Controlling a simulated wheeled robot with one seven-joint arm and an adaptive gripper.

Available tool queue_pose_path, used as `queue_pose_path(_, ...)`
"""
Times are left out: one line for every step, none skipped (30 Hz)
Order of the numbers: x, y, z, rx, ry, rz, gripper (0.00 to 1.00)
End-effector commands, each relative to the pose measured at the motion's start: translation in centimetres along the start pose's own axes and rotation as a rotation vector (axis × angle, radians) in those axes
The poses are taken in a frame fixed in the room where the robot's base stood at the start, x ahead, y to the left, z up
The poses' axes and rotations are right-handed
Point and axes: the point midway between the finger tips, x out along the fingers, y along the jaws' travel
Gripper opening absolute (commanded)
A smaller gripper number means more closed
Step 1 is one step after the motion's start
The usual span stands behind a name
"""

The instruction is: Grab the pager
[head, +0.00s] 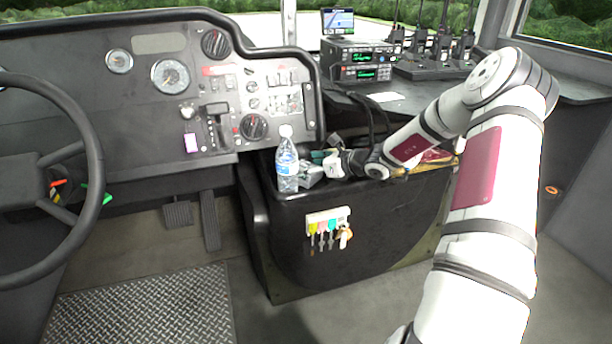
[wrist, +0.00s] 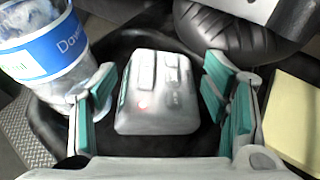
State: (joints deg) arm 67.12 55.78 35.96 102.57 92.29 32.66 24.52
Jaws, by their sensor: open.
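The pager looks like a small silver-grey box (wrist: 158,95) with raised buttons and a red light, seen in the wrist view. It lies on a black surface between the two fingers of my gripper (wrist: 152,108). The teal-padded fingers are open, one on each side of it, with a gap on both sides. In the head view my gripper (head: 324,162) is over the black console (head: 290,215), just right of the water bottle. The pager shows there as a small grey shape (head: 309,175), partly hidden by the bottle and my gripper.
A clear water bottle (head: 287,165) stands close left of my gripper; its blue label (wrist: 45,45) shows in the wrist view. A yellow pad (wrist: 292,122) lies close right. Keys (head: 328,232) hang on the console front. Radios (head: 362,62) and the steering wheel (head: 92,150) are farther off.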

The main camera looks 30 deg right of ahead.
Motion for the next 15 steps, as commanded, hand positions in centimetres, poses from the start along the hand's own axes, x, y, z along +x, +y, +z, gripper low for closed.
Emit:
queue_pose_path(-0.03,0.01,0.02,0.0,0.0,0.0,0.66)
queue_pose_path(-0.03,0.01,0.02,0.0,0.0,0.0,0.6)
queue_pose_path(-0.03,0.01,0.02,0.0,0.0,0.0,0.51)
queue_pose_path(-0.03,0.02,0.02,0.0,0.0,0.0,0.44)
queue_pose_path(-0.03,0.02,0.02,0.0,0.0,0.0,0.37)
queue_pose_path(-0.03,0.03,0.02,0.0,0.0,0.001,0.28)
queue_pose_path(-0.03,0.04,0.01,0.0,0.0,0.001,0.21)
queue_pose_path(-0.03,0.04,0.01,0.0,0.0,0.001,0.19)
queue_pose_path(-0.02,0.04,0.1,-0.001,-0.002,0.001,0.18)
queue_pose_path(-0.02,0.05,0.09,-0.001,-0.001,0.001,0.18)
queue_pose_path(-0.02,0.05,0.09,-0.001,-0.001,0.001,0.18)
queue_pose_path(-0.02,0.05,0.08,-0.001,-0.001,0.001,0.18)
queue_pose_path(-0.02,0.05,0.08,0.0,-0.001,0.001,0.18)
queue_pose_path(-0.03,0.05,0.09,-0.001,-0.001,0.001,0.18)
queue_pose_path(-0.05,0.05,0.13,-0.001,-0.001,0.001,0.18)
